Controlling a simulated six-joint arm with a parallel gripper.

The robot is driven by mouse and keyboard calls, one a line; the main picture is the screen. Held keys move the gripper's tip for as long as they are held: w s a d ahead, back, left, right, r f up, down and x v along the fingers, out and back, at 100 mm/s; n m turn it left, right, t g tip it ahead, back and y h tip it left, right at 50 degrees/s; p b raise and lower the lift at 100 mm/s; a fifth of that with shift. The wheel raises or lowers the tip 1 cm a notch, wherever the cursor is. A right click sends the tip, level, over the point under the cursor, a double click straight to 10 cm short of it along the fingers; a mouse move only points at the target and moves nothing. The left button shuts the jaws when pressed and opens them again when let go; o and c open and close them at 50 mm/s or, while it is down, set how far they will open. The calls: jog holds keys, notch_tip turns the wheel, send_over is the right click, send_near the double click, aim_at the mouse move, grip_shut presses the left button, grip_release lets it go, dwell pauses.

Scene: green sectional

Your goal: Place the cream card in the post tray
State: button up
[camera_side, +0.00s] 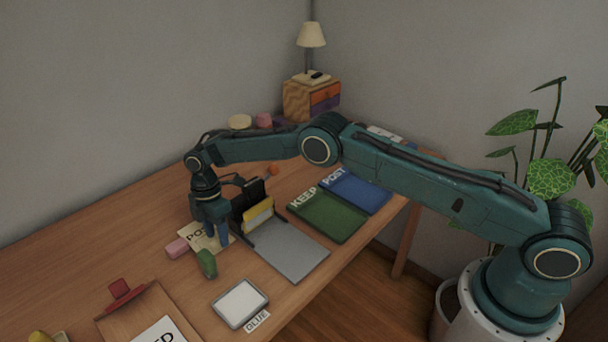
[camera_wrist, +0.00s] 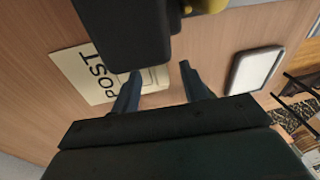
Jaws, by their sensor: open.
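The cream card (camera_side: 207,243), printed POST, lies flat on the wooden desk below my gripper in the side view. In the wrist view the card (camera_wrist: 77,75) lies left of and partly behind the fingers. My gripper (camera_side: 217,233) is open and points down over the card's right part; its two fingers (camera_wrist: 160,82) stand apart in the wrist view. I cannot tell whether the fingertips touch the card or desk. The blue post tray (camera_side: 362,195), marked POST, is farther right near the desk's end, beside the green KEEP tray (camera_side: 328,219).
A pink block (camera_side: 177,248) and a green object (camera_side: 206,264) lie close by. A white-topped pad (camera_side: 240,302) lies in front, beside a GLUE label.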

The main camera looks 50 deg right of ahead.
jog(key=shift+s+f, duration=0.1)
jog(key=shift+f, duration=0.55)
grip_shut()
